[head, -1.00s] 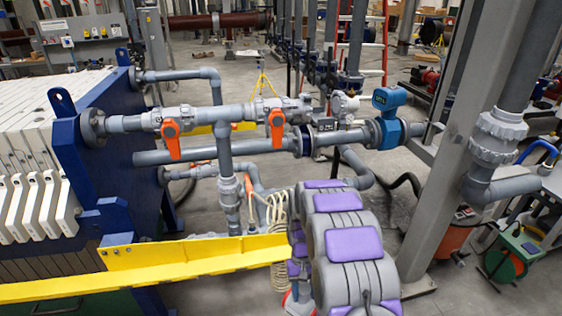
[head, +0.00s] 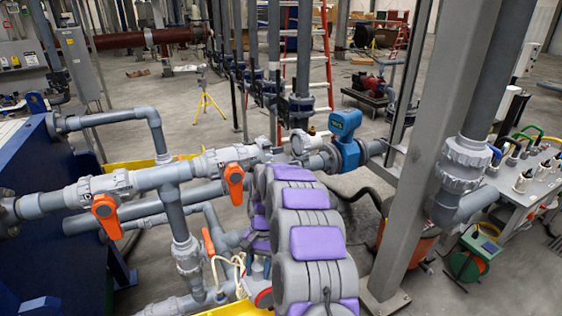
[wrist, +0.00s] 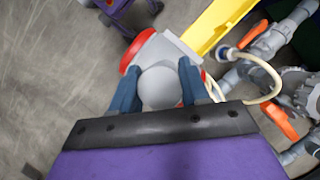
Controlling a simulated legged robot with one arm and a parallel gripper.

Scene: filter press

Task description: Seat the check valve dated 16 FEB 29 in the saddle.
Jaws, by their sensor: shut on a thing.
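In the wrist view, my gripper (wrist: 160,70) has its two blue fingers closed on a grey valve body (wrist: 164,88) with a rounded near face and red at its ends. I take it for the check valve; no date can be read on it. In the head view my own arm mostly hides the gripper, and a red end of the held valve (head: 264,298) shows at the lower middle. I cannot make out the saddle in either view.
Grey piping with orange-handled valves (head: 110,205) runs left of my arm. A blue flow meter (head: 345,140) is behind it. A grey column (head: 430,150) stands to the right, beside a bench (head: 525,185) with several white-capped fittings. A yellow beam (wrist: 215,25) shows near the held valve.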

